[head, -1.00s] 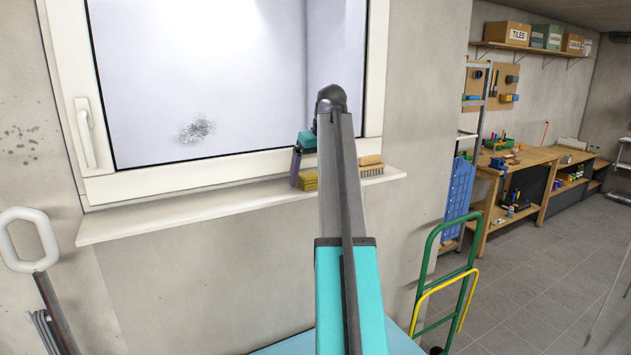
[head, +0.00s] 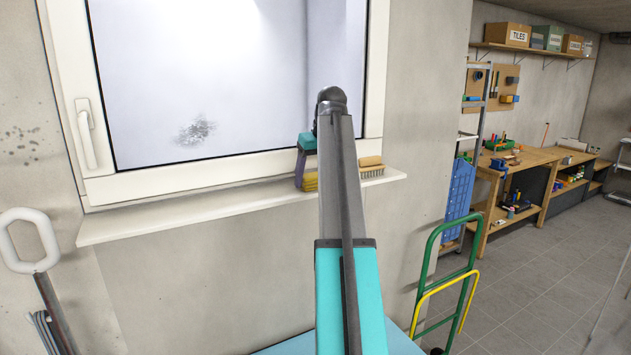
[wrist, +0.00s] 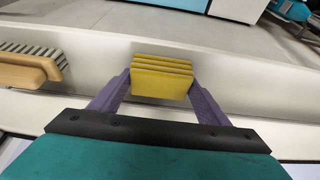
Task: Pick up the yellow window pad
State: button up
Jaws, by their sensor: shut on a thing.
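The yellow window pad (wrist: 160,85) is a ridged yellow block on the window sill. In the wrist view it sits between the two purple fingers of my gripper (wrist: 160,98), which touch its sides. My gripper is shut on it. In the head view the pad (head: 310,181) shows only in part, beside my gripper's purple finger (head: 300,170), and my own arm hides the rest. I cannot tell whether the pad still rests on the sill.
A wooden-handled brush (head: 371,168) lies on the white sill (head: 180,218), right of the pad in the head view; it also shows at left in the wrist view (wrist: 32,68). The window (head: 220,90) is close behind. A green hand truck (head: 440,290) stands at right.

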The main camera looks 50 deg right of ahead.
aim_at(313, 174)
jog(key=shift+r, duration=1.65)
jog(key=shift+s+r, duration=0.15)
jog(key=s+a, duration=0.2)
jog(key=s, duration=0.5)
jog(key=s+a+r, duration=0.1)
jog(key=s+a, duration=0.2)
jog(key=s, duration=0.5)
jog(key=shift+r, duration=0.2)
jog(key=shift+d, duration=0.1)
